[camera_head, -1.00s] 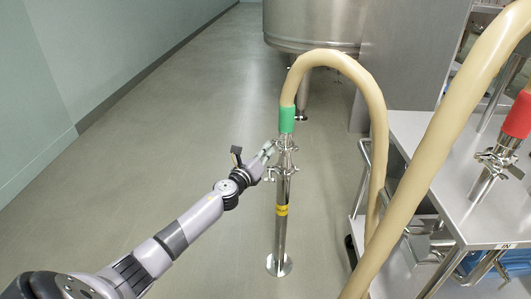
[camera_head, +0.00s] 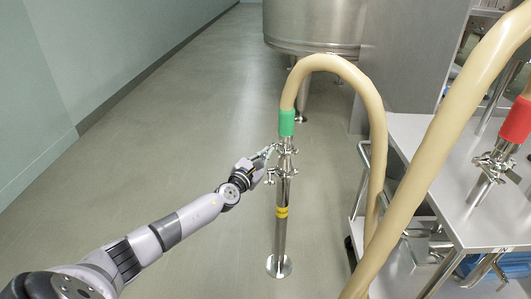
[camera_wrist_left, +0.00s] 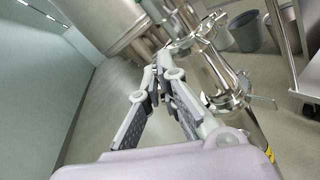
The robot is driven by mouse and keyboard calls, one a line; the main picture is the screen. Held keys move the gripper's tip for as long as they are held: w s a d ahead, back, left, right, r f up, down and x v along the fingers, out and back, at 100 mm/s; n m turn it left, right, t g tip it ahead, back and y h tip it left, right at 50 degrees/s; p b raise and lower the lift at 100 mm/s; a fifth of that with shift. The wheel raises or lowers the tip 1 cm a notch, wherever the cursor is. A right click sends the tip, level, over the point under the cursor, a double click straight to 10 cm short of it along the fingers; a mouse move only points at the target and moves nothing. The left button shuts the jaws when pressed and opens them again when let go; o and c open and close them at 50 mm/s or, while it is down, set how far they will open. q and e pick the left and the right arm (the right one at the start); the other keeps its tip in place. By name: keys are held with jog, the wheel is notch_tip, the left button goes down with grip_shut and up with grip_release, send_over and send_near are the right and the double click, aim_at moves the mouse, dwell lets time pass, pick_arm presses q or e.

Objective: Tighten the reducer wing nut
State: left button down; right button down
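A steel pipe stand (camera_head: 281,235) with a yellow band rises from the floor. Two clamps join its fittings below the green hose cuff (camera_head: 287,122): an upper clamp (camera_head: 287,150) and a lower clamp (camera_head: 285,172). In the left wrist view the upper clamp (camera_wrist_left: 183,45) and the lower clamp (camera_wrist_left: 238,92), with a wing sticking out right, show close up. My left gripper (camera_head: 270,153) is at the left side of the upper clamp. Its fingertips (camera_wrist_left: 157,72) are close together; whether a wing nut is between them is unclear. My right gripper is out of view.
A beige hose (camera_head: 378,120) arches from the green cuff down to the right. Another hose (camera_head: 440,150) with a red cuff (camera_head: 518,118) crosses the right side. A steel cart (camera_head: 480,225) stands right. A large vat (camera_head: 315,25) is behind. Floor at left is clear.

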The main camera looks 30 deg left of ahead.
pick_arm(q)
jog(key=m+p, duration=0.1)
jog(key=m, duration=0.3)
jog(key=shift+r+m+p, duration=0.1)
jog(key=shift+m+p, duration=0.2)
jog(key=shift+p, duration=0.1)
jog(key=m+p, duration=0.2)
jog(key=m, duration=0.3)
jog(key=shift+m+p, duration=0.3)
jog(key=shift+m, duration=0.2)
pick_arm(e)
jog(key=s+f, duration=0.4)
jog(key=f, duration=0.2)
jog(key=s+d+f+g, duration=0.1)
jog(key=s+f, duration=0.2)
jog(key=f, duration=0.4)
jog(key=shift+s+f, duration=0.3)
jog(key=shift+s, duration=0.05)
pick_arm(q)
jog(key=c, duration=1.8)
grip_release()
jog(key=shift+s, duration=0.1)
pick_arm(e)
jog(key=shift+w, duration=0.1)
pick_arm(q)
jog(key=s, duration=1.1)
jog(key=shift+s+d+f, duration=0.2)
jog(key=shift+s+d, duration=0.1)
jog(key=shift+s, duration=0.1)
